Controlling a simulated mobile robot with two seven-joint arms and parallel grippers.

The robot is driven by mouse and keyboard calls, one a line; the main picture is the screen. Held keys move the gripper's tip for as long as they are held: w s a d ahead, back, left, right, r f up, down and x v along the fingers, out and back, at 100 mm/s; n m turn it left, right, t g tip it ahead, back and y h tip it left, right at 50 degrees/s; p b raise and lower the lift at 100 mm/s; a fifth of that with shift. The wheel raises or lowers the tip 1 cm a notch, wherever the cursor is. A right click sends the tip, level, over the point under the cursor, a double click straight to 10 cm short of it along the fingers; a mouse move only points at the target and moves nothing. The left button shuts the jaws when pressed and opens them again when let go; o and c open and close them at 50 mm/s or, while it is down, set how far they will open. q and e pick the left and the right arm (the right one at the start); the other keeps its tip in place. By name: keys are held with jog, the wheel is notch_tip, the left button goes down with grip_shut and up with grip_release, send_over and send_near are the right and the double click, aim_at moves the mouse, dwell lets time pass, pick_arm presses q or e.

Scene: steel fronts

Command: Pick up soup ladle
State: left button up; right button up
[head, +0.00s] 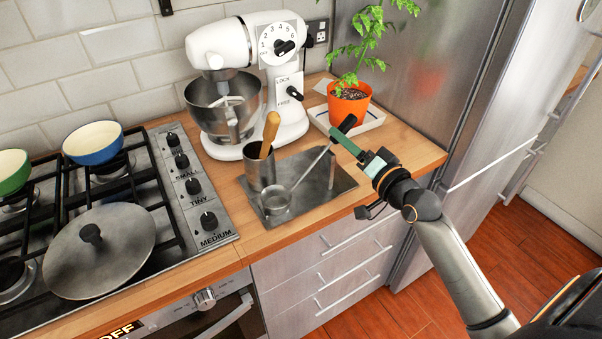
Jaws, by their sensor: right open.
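The soup ladle has a round metal bowl (277,200) resting on a grey metal tray (337,192). Its thin handle slants up to the right and ends in a dark grip beside my right gripper (345,147). My right gripper is open, coming in from the right, with a green finger close to the upper handle. I cannot tell whether the finger touches it. My left gripper is not in view.
A metal cylinder (260,170) with a wooden utensil (269,134) stands on the tray. Behind are a white stand mixer (222,45) and a plant in an orange pot (349,105). A hob with a lidded pan (100,255) lies left, a steel fridge (425,70) right.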

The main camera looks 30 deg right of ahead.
jog(key=shift+w+a+p, duration=0.15)
jog(key=shift+w+p, duration=0.15)
jog(key=shift+w, duration=2.25)
grip_shut()
